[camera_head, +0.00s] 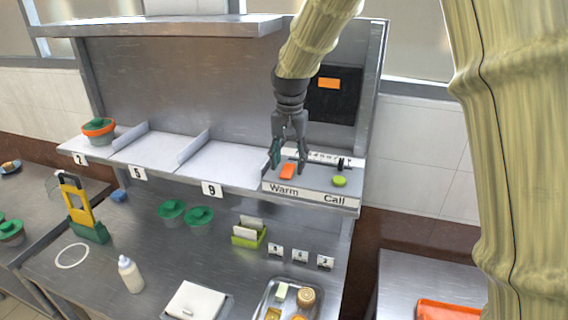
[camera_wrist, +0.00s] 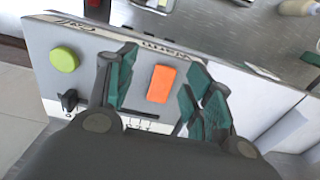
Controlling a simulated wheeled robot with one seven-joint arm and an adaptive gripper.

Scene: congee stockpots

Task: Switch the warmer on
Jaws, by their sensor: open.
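The warmer's control panel (camera_head: 314,179) sits at the right end of the metal shelf, with "Warm" and "Call" labels on its front. An orange rocker switch (camera_head: 288,171) is above "Warm". A round green button (camera_head: 339,181) is above "Call". A dark knob (camera_head: 341,163) stands behind that button. My gripper (camera_head: 288,164) is open over the orange switch and points down. In the wrist view the orange switch (camera_wrist: 160,83) lies between the two green fingertips, which look apart from it. I cannot tell the height gap or the switch's on or off state.
A green-lidded orange tub (camera_head: 98,131) stands in shelf bay 2; bays 5 and 9 are empty. Below are green-lidded tubs (camera_head: 199,217), a green card holder (camera_head: 248,235), a white bottle (camera_head: 130,274) and a tray (camera_head: 262,304). A dark panel (camera_head: 333,100) stands behind my gripper.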

